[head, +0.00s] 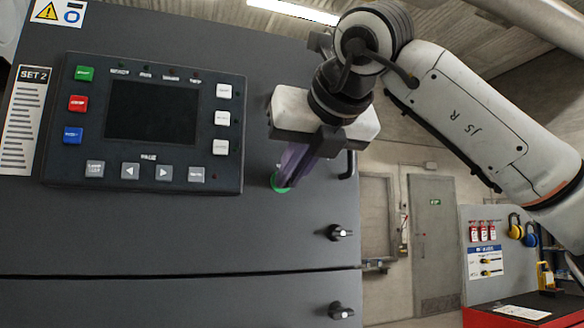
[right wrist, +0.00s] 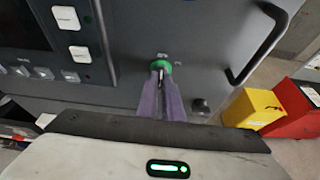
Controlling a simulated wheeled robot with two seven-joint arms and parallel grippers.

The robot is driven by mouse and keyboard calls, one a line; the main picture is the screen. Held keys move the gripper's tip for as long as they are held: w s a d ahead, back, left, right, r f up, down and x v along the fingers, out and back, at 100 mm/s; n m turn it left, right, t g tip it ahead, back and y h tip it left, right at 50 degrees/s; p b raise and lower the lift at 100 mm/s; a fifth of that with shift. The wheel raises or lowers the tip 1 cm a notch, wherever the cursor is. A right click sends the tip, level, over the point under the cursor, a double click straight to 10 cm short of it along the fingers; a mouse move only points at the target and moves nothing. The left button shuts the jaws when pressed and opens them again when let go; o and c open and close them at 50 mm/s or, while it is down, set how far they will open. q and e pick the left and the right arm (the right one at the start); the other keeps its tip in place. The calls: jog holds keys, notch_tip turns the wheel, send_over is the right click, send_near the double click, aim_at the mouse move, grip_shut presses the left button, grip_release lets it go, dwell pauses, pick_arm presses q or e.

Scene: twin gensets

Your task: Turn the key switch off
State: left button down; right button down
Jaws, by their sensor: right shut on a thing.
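The key switch (head: 275,185) has a green ring and sits on the dark genset panel, right of the control display. It also shows in the right wrist view (right wrist: 158,65), with a small metal key part (right wrist: 160,75) between my fingertips. My right gripper (head: 285,181) has purple fingers reaching the switch and is shut on the key. The fingers hide most of the key in the head view. In the right wrist view, the right gripper (right wrist: 161,84) points straight at the switch. My left gripper is not in view.
The control panel (head: 145,125) with its screen and buttons is left of the switch. A dark bar handle (head: 348,164) is close to its right. Two door latches (head: 340,233) are below. A red cabinet (head: 525,315) stands further right.

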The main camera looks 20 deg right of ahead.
dwell(0.4)
jog(key=c, duration=1.9)
grip_release()
jog(key=b+v, duration=0.1)
jog(key=v, duration=0.9)
jog(key=shift+s+a, duration=0.15)
jog(key=shift+s, duration=0.1)
